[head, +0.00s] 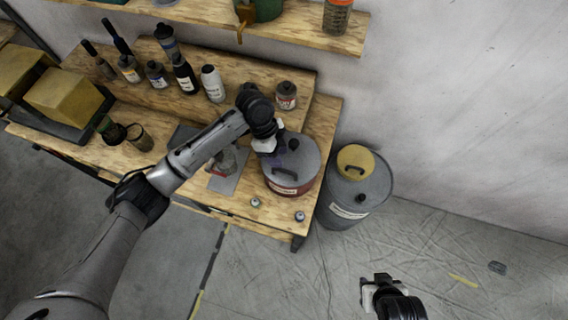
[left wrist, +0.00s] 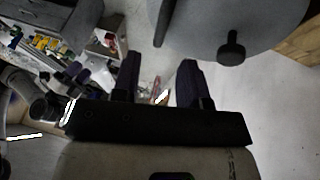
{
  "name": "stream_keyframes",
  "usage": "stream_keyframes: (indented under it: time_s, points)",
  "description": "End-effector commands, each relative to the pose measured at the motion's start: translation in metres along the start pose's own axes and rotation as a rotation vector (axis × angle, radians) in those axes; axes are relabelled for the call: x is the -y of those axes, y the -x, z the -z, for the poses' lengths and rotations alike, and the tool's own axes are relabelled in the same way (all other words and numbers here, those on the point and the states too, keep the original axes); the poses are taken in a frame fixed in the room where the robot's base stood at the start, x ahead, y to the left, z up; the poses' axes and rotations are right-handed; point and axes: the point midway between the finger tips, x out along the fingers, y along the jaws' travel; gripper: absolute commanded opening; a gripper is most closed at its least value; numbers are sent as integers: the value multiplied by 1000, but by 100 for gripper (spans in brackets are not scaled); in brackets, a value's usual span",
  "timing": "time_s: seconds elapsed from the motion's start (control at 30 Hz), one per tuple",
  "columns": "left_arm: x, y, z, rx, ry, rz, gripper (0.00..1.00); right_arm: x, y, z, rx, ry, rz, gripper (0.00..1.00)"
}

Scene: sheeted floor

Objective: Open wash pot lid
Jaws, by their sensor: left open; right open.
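The wash pot (head: 287,188) is a reddish pot with a pale label, standing near the bench's right end. Its grey lid (head: 306,158) is on top, with a black arched handle (head: 284,175) and a small dark knob (head: 294,145). My left gripper (head: 282,160) is open over the left part of the lid, close to the handle. In the left wrist view the open, empty fingers (left wrist: 159,75) point toward the lid (left wrist: 200,25); the knob (left wrist: 231,47) shows at right. I cannot tell whether they touch the lid. My right gripper (head: 377,282) is open above the floor.
A grey drum (head: 345,208) with a yellow top stands on the floor right of the bench. Several bottles and a jar (head: 287,95) stand behind the pot on the raised shelf. Two small items (head: 300,216) lie at the bench's front edge. The floor at right is mostly clear.

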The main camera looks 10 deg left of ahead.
Motion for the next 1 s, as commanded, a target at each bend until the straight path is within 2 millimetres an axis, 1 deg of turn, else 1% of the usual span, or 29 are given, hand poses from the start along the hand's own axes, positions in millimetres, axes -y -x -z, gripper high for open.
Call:
stream_keyframes:
  time_s: [0.03,0.1,0.2,0.4,0.6,0.83,0.87,1.0]
  points:
    - [-1,-9,0,1,2,-3,40,-1,2,1,0,2,-2,43]
    - [-1,-20,0,0,2,-2,40,-2,4,1,1,4,-4,43]
    - [0,-32,0,0,1,-1,40,-2,5,1,1,4,-4,43]
    - [0,-49,0,0,2,0,40,-2,7,2,1,3,-3,43]
    - [0,-55,0,1,1,1,40,0,7,2,0,-2,0,43]
    - [0,-55,0,1,1,1,40,1,7,2,-1,-6,4,43]
    - [0,-55,0,1,1,1,38,1,7,2,-1,-7,4,43]
    - [0,-55,0,1,1,1,25,1,7,2,-1,-7,5,43]
